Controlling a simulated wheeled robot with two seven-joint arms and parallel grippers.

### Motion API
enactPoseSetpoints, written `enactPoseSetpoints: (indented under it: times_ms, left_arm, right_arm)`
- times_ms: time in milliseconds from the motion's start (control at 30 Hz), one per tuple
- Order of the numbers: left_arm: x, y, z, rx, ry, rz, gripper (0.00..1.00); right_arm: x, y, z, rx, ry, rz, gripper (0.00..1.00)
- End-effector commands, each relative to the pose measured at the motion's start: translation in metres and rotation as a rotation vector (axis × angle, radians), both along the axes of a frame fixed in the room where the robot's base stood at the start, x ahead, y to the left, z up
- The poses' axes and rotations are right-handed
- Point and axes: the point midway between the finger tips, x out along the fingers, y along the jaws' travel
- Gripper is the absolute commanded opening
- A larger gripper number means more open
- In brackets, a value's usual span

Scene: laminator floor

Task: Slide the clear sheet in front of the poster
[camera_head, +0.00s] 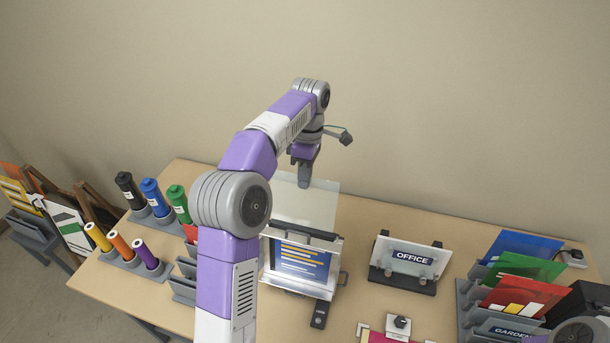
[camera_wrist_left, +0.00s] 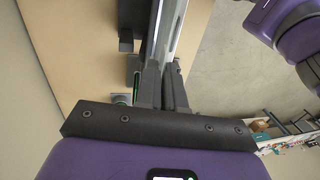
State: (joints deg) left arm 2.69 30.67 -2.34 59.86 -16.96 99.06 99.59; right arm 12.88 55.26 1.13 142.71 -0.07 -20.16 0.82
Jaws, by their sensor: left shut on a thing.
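A blue poster (camera_head: 300,260) with white and yellow lines stands in a tilted silver frame (camera_head: 328,262) on the table. A clear sheet (camera_head: 320,208) stands upright above the frame; its lower edge meets the dark bar (camera_head: 308,234) at the frame's top. I cannot tell whether that edge is in front of or behind the poster. My left gripper (camera_head: 304,184) is shut on the sheet's upper edge. My right gripper is out of view.
An OFFICE sign (camera_head: 411,258) on a stand is right of the frame. Folder racks (camera_head: 466,300) stand at far right. Coloured tubes (camera_head: 152,190) in holders stand at left. Bare table (camera_head: 365,215) lies between frame and sign. A wall (camera_head: 450,90) rises behind.

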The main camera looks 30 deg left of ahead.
Motion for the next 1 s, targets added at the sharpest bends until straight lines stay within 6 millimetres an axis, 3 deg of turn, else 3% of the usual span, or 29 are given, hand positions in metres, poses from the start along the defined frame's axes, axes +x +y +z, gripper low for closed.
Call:
enactPoseSetpoints:
  times_ms: [1000]
  left_arm:
    - [-0.003,-0.001,-0.017,0.0,-0.001,-0.001,0.0]
  right_arm:
    - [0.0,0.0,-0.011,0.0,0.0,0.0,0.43]
